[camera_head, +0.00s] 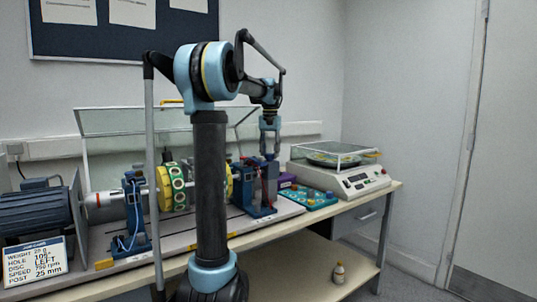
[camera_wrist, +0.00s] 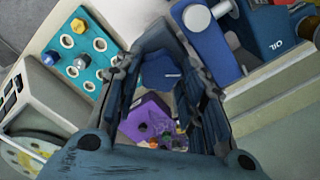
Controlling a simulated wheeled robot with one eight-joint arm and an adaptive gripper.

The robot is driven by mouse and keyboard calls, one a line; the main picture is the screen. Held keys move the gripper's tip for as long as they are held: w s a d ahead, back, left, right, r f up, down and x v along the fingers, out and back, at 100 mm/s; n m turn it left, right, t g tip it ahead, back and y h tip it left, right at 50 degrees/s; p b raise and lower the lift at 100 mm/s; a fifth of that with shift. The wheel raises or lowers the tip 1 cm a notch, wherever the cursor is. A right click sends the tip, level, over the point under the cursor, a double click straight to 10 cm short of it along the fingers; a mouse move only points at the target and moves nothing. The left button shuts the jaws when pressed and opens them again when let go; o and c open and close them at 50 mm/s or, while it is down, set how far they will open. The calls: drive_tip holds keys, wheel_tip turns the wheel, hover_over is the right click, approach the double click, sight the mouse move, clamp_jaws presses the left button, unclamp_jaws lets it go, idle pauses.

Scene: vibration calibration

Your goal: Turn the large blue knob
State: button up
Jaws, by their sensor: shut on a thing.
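The large blue knob (camera_wrist: 158,72) shows in the wrist view between my fingers, with a short white line on its face. My gripper (camera_wrist: 162,85) is shut on it, with one finger on each side. In the head view my gripper (camera_head: 270,148) points down above the right end of the test rig, next to a blue bearing stand. I cannot make out the knob there, as the fingers and stand cover that spot.
A purple tray (camera_wrist: 150,118) with small parts lies near the knob. A teal board (camera_wrist: 82,52) with round sockets and a white balance (camera_head: 340,176) with a glass cover stand to the right on the bench. The motor (camera_head: 35,208) and yellow-rimmed disc (camera_head: 164,188) are left.

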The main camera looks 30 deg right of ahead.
sight(269, 154)
drive_tip(key=shift+m, duration=2.3)
drive_tip(key=o, duration=1)
drive_tip(key=shift+o, duration=0.2)
wheel_tip(269, 154, up, 12)
drive_tip(key=shift+w, duration=0.1)
